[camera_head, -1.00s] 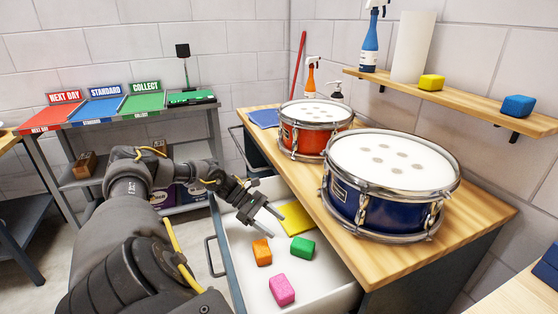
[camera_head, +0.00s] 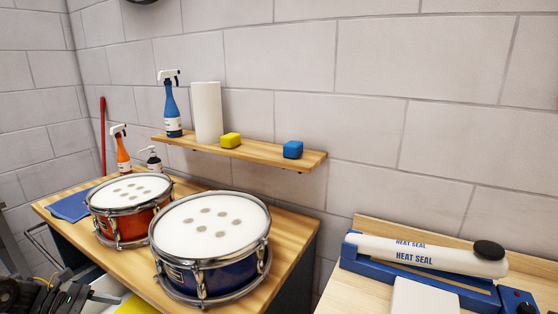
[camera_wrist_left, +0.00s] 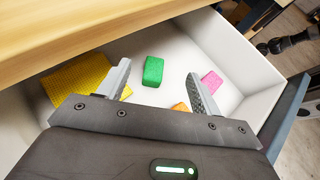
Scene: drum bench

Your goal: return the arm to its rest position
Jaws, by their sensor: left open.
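My left gripper (camera_wrist_left: 160,85) is open and empty in the left wrist view, its two fingers spread over the open white drawer (camera_wrist_left: 254,82). Below the fingers lie a green sponge block (camera_wrist_left: 153,71), a pink block (camera_wrist_left: 212,81), an orange block (camera_wrist_left: 181,107) partly hidden by a finger, and a yellow cloth or sponge sheet (camera_wrist_left: 78,80). In the head view only dark parts of my left arm show at the lower left corner. My right gripper is not in view.
A red drum (camera_head: 131,225) and a blue drum (camera_head: 212,276) stand on the wooden bench (camera_head: 289,225). A heat sealer (camera_head: 425,262) sits at right.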

